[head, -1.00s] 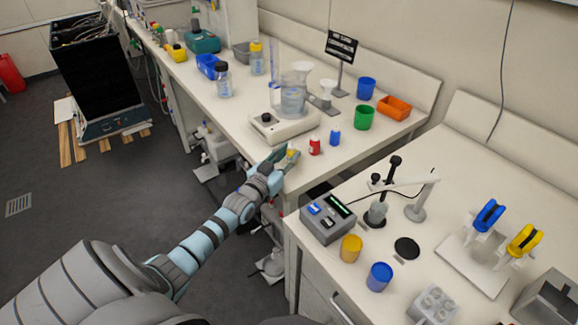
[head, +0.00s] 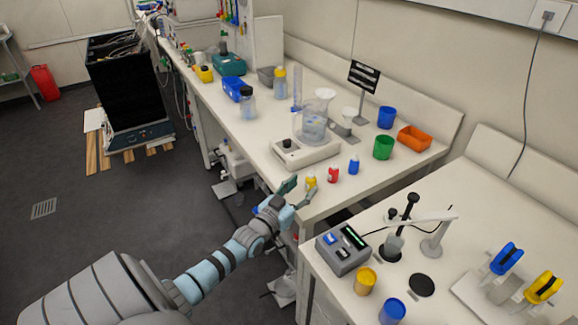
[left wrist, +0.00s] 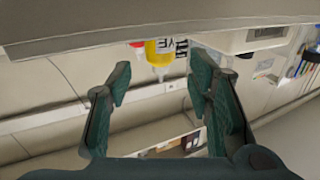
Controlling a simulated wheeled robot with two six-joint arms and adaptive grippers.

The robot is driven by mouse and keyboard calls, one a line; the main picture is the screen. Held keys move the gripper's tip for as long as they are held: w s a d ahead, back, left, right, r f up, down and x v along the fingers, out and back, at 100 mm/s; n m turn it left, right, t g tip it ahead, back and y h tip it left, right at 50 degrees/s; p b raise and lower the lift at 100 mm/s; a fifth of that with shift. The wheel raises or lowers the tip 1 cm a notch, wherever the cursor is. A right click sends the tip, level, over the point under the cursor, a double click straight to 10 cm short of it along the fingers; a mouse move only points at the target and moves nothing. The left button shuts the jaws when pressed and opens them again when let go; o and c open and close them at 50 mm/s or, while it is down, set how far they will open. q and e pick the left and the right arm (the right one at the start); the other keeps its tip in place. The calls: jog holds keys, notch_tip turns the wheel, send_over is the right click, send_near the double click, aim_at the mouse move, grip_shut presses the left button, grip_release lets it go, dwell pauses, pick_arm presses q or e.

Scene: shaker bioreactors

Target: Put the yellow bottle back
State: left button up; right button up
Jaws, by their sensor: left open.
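The small yellow bottle (head: 311,183) stands on the bench near its front edge, in a row with a red bottle (head: 333,175) and a blue bottle (head: 354,166). My left gripper (head: 298,190) is open just in front of it, with its fingers spread. Nothing shows gripped between the fingers. My right gripper is out of view.
A white stirrer-like device (head: 305,152) with a clear vessel stands behind the bottles. A green cup (head: 383,148) and an orange tray (head: 414,138) are farther right. A grey control box (head: 343,250) stands on the nearer bench.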

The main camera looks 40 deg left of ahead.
pick_arm(q)
jog(key=s+d+p, duration=0.1)
jog(key=s+p, duration=0.1)
jog(key=s, duration=0.7)
jog(key=shift+r+p, duration=0.15)
jog(key=shift+p, duration=0.2)
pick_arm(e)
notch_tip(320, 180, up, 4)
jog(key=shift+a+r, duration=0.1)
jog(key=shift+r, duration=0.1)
pick_arm(q)
jog(key=s+d+f+g, duration=0.2)
jog(key=s+f+g, duration=0.2)
jog(key=s+f, duration=0.45)
jog(key=s+d+f+g, duration=0.25)
jog(key=s+f, duration=0.35)
jog(key=f, duration=0.6)
jog(key=s+d+f+g, duration=0.2)
jog(key=s+f+g, duration=0.4)
jog(key=f, duration=0.4)
jog(key=s+d+f+g, duration=0.2)
jog(key=s+d+f, duration=0.1)
jog(key=s, duration=0.6)
jog(key=s+d+f+m+g+h, duration=0.1)
jog(key=s+d+f+g, duration=0.1)
jog(key=s, duration=0.6)
jog(key=shift+s+d+f, duration=0.35)
jog(key=shift+d+f, duration=0.45)
jog(key=shift+f, duration=0.1)
